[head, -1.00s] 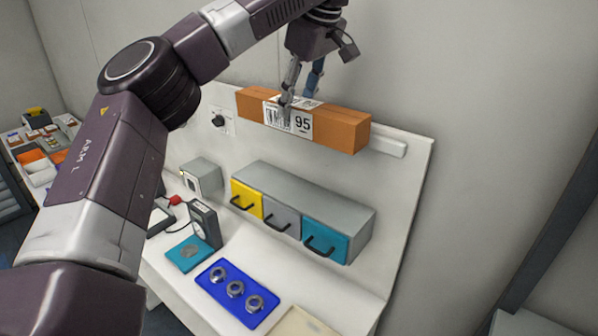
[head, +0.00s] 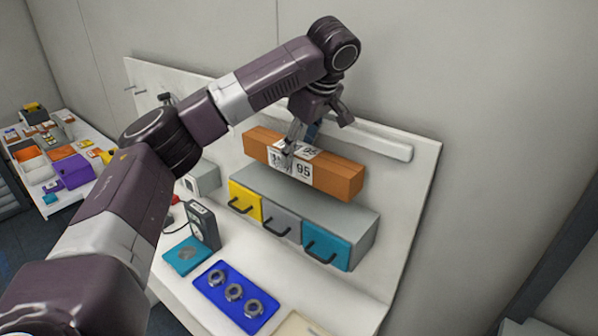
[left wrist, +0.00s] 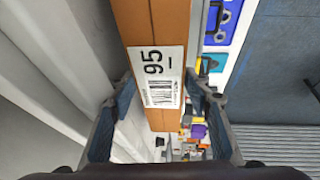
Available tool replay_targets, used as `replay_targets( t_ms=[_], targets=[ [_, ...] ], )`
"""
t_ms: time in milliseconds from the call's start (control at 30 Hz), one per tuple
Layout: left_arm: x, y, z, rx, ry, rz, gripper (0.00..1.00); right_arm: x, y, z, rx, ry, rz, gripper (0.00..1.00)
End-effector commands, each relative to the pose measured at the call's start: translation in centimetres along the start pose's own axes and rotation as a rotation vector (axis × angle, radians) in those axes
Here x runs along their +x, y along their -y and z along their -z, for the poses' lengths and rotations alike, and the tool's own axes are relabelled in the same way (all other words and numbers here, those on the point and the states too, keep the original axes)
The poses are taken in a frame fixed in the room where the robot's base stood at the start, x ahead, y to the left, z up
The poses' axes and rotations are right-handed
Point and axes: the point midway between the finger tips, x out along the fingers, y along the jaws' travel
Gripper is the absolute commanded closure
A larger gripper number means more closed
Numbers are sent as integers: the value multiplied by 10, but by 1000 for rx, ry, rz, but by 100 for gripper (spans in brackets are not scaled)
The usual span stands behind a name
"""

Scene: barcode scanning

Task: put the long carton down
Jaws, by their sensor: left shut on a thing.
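The long carton (head: 338,178) is an orange-brown box with a white barcode label marked 95. In the head view it lies level, low over the back of the grey drawer cabinet (head: 290,207); I cannot tell whether it touches the cabinet top. My left gripper (head: 301,142) comes down from above and is shut on the carton near its middle, at the label. In the left wrist view the carton (left wrist: 160,22) runs between the two fingers of the gripper (left wrist: 158,88), with the label facing the camera. My right gripper is not in view.
The cabinet has yellow, grey and teal drawers. In front stand a dark upright device (head: 204,227), a teal pad (head: 187,255) and a blue tray (head: 222,304) with metal rings. A white rail (head: 375,141) runs along the panel behind. A side table (head: 75,215) with bins is at far left.

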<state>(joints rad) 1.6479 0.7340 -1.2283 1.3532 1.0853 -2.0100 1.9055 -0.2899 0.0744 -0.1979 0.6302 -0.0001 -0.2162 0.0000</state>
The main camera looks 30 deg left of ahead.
Motion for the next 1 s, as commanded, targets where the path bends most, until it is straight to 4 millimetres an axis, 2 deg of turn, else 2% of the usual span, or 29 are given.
replay_targets(
  t_ms=[67, 167, 467, 700, 933, 967, 1000],
  targets=[
    [10, 1, -4, -1, 1, -3, 100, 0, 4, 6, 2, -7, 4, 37],
    [20, 2, -9, -1, 1, -4, 100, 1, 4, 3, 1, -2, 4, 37],
    [36, 5, -15, -1, 0, -3, 100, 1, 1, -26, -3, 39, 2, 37],
    [59, 8, -24, -3, 0, -5, 100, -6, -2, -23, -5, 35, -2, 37],
    [62, 8, -26, -4, 0, -5, 100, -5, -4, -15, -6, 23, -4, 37],
    [64, 10, -27, -1, 1, 0, 54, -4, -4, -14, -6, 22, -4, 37],
    [64, 10, -27, -1, 1, 0, 49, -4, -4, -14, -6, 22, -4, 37]
  ],
)
